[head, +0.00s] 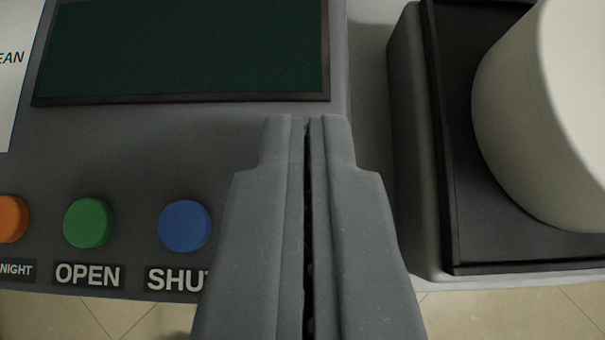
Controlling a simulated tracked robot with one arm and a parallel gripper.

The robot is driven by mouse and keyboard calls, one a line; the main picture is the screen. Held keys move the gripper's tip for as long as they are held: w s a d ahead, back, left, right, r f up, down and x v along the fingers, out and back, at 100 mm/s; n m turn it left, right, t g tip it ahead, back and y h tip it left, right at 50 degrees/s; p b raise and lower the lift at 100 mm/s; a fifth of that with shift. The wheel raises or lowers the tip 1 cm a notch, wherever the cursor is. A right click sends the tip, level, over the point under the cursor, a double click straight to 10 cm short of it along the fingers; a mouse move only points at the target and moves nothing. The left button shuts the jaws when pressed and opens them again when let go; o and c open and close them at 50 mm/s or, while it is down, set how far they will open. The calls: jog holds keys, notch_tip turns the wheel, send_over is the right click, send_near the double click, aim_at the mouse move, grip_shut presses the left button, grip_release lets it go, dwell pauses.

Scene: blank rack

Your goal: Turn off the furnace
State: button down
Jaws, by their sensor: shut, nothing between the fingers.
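The grey control panel (130,150) fills the left and middle of the view. Its dark green screen (185,48) is blank. Below it is a row of round buttons: an orange one (12,219) cut by the left edge, a green one (89,223) labelled OPEN, and a blue one (185,226) whose label reads SHU, the rest hidden by my gripper. My gripper (307,120) is shut and empty, its fingertips just below the screen's lower right corner, right of the blue button. I cannot tell whether the tips touch the panel. No button marked for turning off the furnace is visible.
A grey box (410,130) with a black top plate (465,200) and a large white cylinder (555,110) stands at the right. A gap separates it from the panel. A white label (12,80) ending in EAN is at the upper left. Tiled floor (500,315) shows below.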

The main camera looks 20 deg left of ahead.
notch_tip(320, 180, up, 2)
jog(key=shift+w+r, duration=0.1)
jog(key=shift+r, duration=0.05)
jog(key=w+r+v, duration=0.1)
jog(key=v, duration=0.8)
jog(key=shift+s+a+r+p, duration=0.2)
jog(key=shift+a+r+p, duration=0.05)
jog(key=shift+r+p, duration=0.05)
jog(key=s+r+m+t+h, duration=0.1)
jog(key=s+r, duration=0.2)
jog(key=r, duration=0.8)
jog(key=s+r+t, duration=0.2)
jog(key=s+r, duration=0.1)
jog(key=r, duration=0.7)
jog(key=s+r+m+t+h, duration=0.1)
jog(key=s+r, duration=0.2)
jog(key=r, duration=0.8)
jog(key=s+a+r+m+t+h, duration=0.1)
jog(key=s+a+r, duration=0.2)
jog(key=s+r, duration=0.7)
notch_tip(320, 180, up, 2)
jog(key=shift+a+r+t, duration=0.2)
jog(key=shift+a+t, duration=0.15)
jog(key=shift+t, duration=0.05)
jog(key=shift+s, duration=0.2)
